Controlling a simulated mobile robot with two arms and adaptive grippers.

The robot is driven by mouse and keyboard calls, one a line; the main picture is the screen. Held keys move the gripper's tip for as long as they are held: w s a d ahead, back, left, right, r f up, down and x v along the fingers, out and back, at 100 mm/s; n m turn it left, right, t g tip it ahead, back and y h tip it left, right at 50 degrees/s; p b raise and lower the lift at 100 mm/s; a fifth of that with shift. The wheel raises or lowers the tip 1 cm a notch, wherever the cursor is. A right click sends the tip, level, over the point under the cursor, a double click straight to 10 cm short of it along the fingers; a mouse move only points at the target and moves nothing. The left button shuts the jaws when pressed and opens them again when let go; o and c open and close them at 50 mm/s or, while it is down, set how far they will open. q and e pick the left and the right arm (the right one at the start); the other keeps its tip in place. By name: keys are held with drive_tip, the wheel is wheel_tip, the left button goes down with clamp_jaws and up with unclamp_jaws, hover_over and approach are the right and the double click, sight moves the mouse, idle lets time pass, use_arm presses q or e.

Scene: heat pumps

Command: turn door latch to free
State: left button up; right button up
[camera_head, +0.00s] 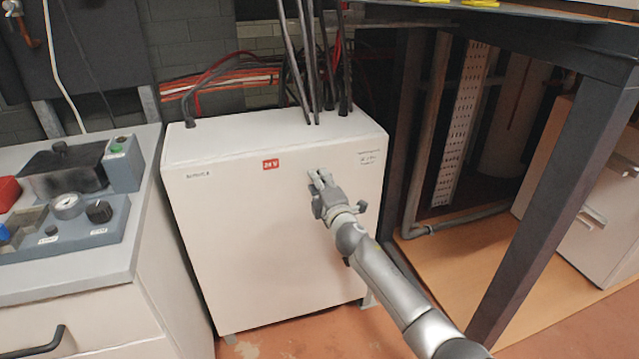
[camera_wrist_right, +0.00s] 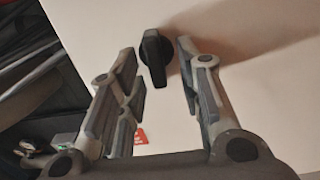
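The door latch (camera_wrist_right: 155,58) is a dark knob with a raised grip on the pale cabinet door in the right wrist view. It shows between the two fingers of my right gripper (camera_wrist_right: 157,60), near their tips. I cannot tell whether a finger touches it. The gripper is open, with a clear gap on each side of the knob. In the head view, my right gripper (camera_head: 318,180) is in front of the white cabinet (camera_head: 250,250), at the upper right of its front. I cannot make out the latch there. My left gripper is not in view.
A red 24 V label (camera_head: 270,164) is on the cabinet front. Cables (camera_head: 300,70) enter its top. A bench with a control box (camera_head: 70,225) stands at left. A dark table frame (camera_head: 560,190) stands close at right.

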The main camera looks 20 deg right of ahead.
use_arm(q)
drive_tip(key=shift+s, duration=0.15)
use_arm(e)
drive_tip(key=s, duration=1.2)
drive_tip(key=shift+d, duration=0.25)
drive_tip(key=s+d+f+m+g+h, duration=0.1)
drive_tip(key=s+f+m+g, duration=0.5)
drive_tip(key=s+f, duration=0.9)
drive_tip(key=s+f+m+g+h, duration=0.1)
drive_tip(key=s+f+m+g, duration=0.7)
drive_tip(key=f, duration=1.1)
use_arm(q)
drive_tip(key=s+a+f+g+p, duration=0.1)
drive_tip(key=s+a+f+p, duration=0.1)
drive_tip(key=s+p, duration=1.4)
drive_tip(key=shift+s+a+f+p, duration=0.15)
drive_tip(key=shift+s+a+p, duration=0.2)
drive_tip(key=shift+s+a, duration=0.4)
use_arm(e)
drive_tip(key=s+f+g, duration=0.1)
drive_tip(key=s+f, duration=0.2)
drive_tip(key=s, duration=0.8)
drive_tip(key=s+f+m+g+y, duration=0.1)
drive_tip(key=s+f, duration=0.2)
drive_tip(key=s, duration=0.9)
drive_tip(key=s+f+m+g, duration=0.1)
drive_tip(key=s+f, duration=0.2)
drive_tip(key=s, duration=0.9)
drive_tip(key=shift+s+d, duration=0.25)
drive_tip(key=shift+d, duration=0.05)
